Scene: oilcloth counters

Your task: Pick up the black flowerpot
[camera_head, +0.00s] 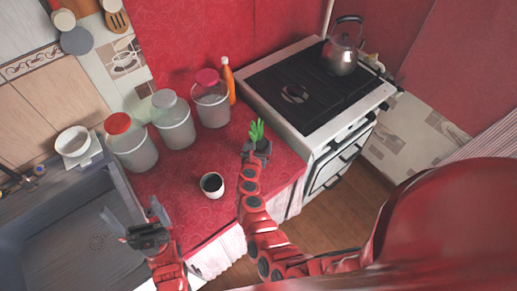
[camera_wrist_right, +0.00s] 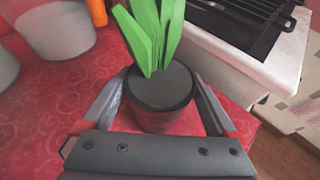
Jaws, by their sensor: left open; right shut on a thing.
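The black flowerpot (camera_wrist_right: 160,88) with a green plant (camera_wrist_right: 148,38) stands upright between the fingers of my right gripper (camera_wrist_right: 162,115) in the right wrist view. The fingers are shut on it from both sides. In the head view the plant (camera_head: 256,131) rises above my right gripper (camera_head: 256,150), which hides most of the pot. The pot is over the red counter near the stove; I cannot tell whether it touches the surface. My left gripper (camera_head: 150,226) is open and empty at the sink's right edge.
A white cup (camera_head: 212,185) with dark contents stands on the red counter (camera_head: 180,195). Jars with red (camera_head: 130,143), grey (camera_head: 172,120) and pink (camera_head: 211,98) lids and an orange bottle (camera_head: 229,82) stand behind. The stove (camera_head: 318,90) with a kettle (camera_head: 341,52) is at right.

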